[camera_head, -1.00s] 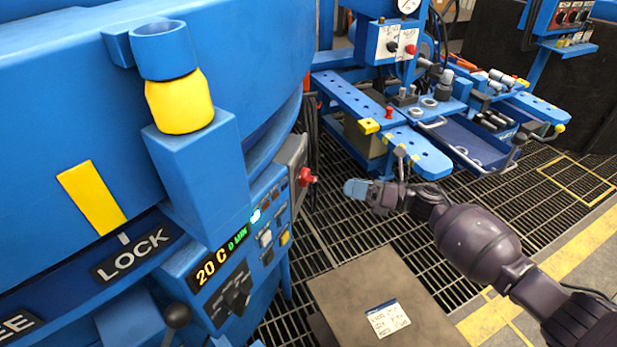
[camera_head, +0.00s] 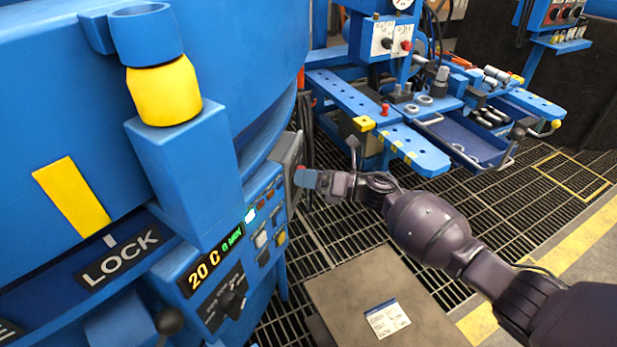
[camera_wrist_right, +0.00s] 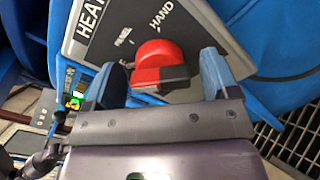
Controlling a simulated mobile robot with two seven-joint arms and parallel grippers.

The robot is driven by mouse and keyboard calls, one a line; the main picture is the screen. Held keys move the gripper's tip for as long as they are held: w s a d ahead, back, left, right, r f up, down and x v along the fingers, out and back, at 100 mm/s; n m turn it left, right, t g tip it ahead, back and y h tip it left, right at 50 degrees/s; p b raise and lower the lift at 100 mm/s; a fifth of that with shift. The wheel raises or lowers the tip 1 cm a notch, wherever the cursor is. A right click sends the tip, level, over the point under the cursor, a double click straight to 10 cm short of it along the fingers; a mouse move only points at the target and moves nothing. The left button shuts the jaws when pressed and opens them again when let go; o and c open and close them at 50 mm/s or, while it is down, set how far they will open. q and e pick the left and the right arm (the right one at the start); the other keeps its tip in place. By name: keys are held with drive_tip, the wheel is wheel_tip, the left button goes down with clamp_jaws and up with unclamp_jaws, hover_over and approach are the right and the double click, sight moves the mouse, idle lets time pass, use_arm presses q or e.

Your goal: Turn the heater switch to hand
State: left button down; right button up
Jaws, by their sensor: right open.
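The heater switch is a red knob (camera_wrist_right: 160,62) on a grey plate (camera_wrist_right: 215,35) marked "HEA…", "PANEL" and "HAND" in the right wrist view. Its exact setting is hard to read. My right gripper (camera_wrist_right: 162,75) is open, with one blue-tipped finger on each side of the knob; I cannot tell whether either finger touches it. In the head view my right gripper (camera_head: 308,178) is at the grey switch box (camera_head: 288,152) on the furnace's side, and it mostly hides the knob. My left gripper is not in view.
The blue furnace control panel (camera_head: 225,270) has a lit display, buttons and a black knob. A yellow and blue post (camera_head: 165,90) stands above it. A brown box top (camera_head: 365,290) with a paper label is below my arm. A blue tool bench (camera_head: 430,120) stands behind over grating.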

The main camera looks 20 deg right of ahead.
drive_tip(key=c, duration=0.9)
